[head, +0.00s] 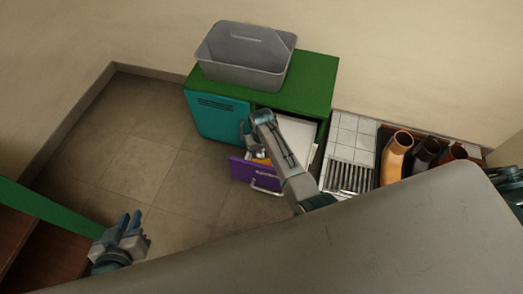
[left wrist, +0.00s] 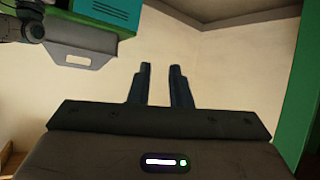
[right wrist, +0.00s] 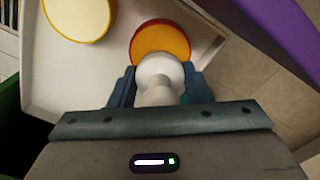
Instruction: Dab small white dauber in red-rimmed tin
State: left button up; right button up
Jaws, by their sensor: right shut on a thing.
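My right gripper (right wrist: 160,85) is shut on a small white dauber (right wrist: 158,72). The dauber's rounded white head overlaps the near side of the red-rimmed tin (right wrist: 161,38), which has an orange inside. I cannot tell whether the head touches the contents. In the head view, my right gripper (head: 251,132) reaches down over the open purple drawer (head: 240,169), and the arm hides most of the inside. My left gripper (head: 129,226) is empty, low at the left, away from the drawer. Its fingers stand apart with a narrow gap in the left wrist view (left wrist: 162,72).
A yellow-rimmed tin (right wrist: 77,16) with pale contents sits left of the red-rimmed one, on a white tray (right wrist: 55,92). A grey bin (head: 240,58) stands on the green cabinet top (head: 316,80). Several boots (head: 396,150) stand at the right. The floor left of the drawer is clear.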

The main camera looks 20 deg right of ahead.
jog(key=shift+r+p, duration=1)
jog(key=shift+p, duration=0.05)
jog(key=shift+r+p, duration=0.5)
jog(key=shift+p, duration=0.15)
pick_arm(q)
jog(key=shift+s+a+f+m+g+y, duration=0.1)
jog(key=shift+s+a+f+m+g, duration=0.1)
jog(key=shift+s+g, duration=0.65)
jog(key=shift+s+a+f+m+g+y, duration=0.15)
jog(key=shift+s+a+g, duration=0.1)
jog(key=shift+s+g, duration=0.6)
jog(key=shift+s+a+f+m+g+y, duration=0.1)
jog(key=shift+s+a+f+g, duration=0.1)
jog(key=shift+s+g, duration=0.6)
jog(key=shift+w, duration=0.15)
pick_arm(e)
jog(key=shift+r, duration=0.1)
